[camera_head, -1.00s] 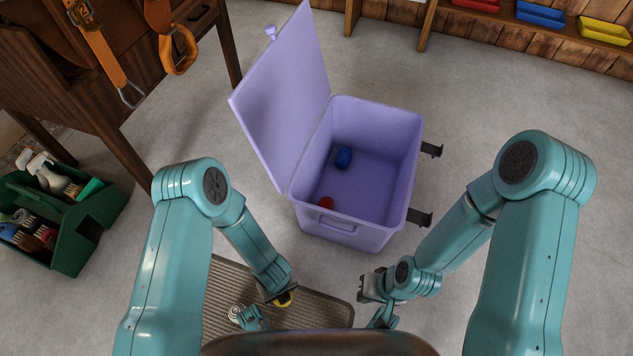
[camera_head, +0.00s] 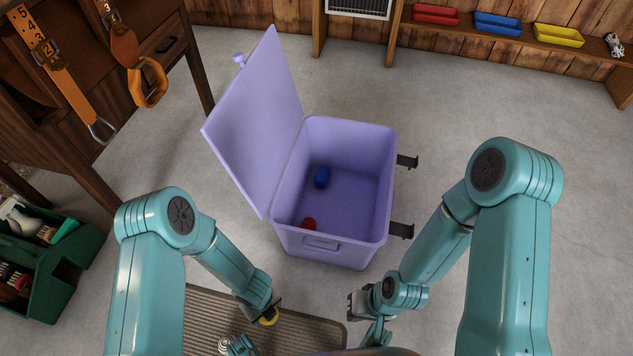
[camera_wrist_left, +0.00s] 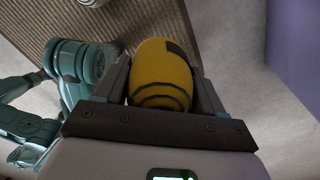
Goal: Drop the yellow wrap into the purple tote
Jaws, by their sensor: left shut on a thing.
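The purple tote (camera_head: 322,255) stands on the floor in the middle of the head view with its lid (camera_head: 255,125) raised on the left. A blue wrap (camera_head: 322,177) and a red wrap (camera_head: 308,224) lie inside it. My left gripper (camera_head: 270,315) is shut on the yellow wrap (camera_wrist_left: 162,75), low over the ribbed mat and in front of the tote, outside it. The wrap also shows in the head view (camera_head: 269,317), mostly hidden by the gripper. My right gripper (camera_head: 352,305) is in front of the tote; its fingers are too unclear to judge.
A ribbed mat (camera_head: 300,333) lies below my left gripper. A green caddy (camera_head: 60,275) with brushes and bottles stands at left, by a wooden cabinet (camera_head: 150,35) with hanging straps. Red, blue and yellow trays (camera_head: 558,36) sit on a back shelf. Floor at right is clear.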

